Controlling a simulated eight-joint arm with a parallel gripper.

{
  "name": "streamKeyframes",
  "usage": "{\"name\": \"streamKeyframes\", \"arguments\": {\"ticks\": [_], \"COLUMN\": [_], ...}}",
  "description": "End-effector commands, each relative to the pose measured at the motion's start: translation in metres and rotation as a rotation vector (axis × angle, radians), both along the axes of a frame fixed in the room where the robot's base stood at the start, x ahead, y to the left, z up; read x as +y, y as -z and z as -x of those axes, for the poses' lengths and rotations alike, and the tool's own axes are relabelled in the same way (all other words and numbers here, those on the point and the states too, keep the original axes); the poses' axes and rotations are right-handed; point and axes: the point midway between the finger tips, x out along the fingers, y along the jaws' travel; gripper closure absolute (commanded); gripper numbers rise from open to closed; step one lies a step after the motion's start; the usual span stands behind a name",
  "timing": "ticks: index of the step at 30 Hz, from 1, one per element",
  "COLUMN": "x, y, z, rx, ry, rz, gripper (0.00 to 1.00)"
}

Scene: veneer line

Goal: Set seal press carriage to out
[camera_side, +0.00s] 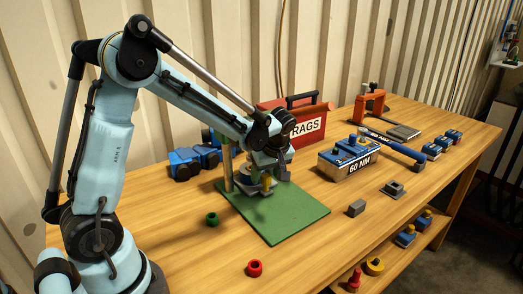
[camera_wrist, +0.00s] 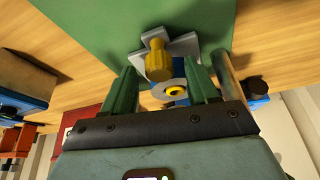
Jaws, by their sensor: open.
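A green base plate (camera_side: 285,217) with an upright post (camera_side: 228,167) stands mid-table and looks like the press; no label on it is readable. A grey cross-shaped piece with a yellow knob (camera_wrist: 158,60) sits over the plate in the wrist view. A grey disc with a yellow ring (camera_wrist: 174,91) shows close to the knob. My gripper (camera_wrist: 162,78) is open, its two green fingers apart with the knob and disc showing between them. In the side view my gripper (camera_side: 268,172) is low over the plate and hides much of the press. Contact with the knob cannot be told.
A red RAGS box (camera_side: 290,112) and a blue object (camera_side: 187,162) stand behind.

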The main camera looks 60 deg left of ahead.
Motion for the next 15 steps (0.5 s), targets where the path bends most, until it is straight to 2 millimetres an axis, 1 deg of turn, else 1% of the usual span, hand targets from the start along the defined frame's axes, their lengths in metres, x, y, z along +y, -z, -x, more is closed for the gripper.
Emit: {"name": "streamKeyframes", "arguments": {"ticks": [7, 8, 15], "x": [0.0003, 0.0003, 0.0001], "y": [0.0008, 0.0007, 0.0006], "z": [-0.0002, -0.0002, -0.0001], "rx": [0.000, 0.000, 0.000], "ry": [0.000, 0.000, 0.000], "rz": [0.000, 0.000, 0.000], "gripper": [0.41, 0.44, 0.81]}}
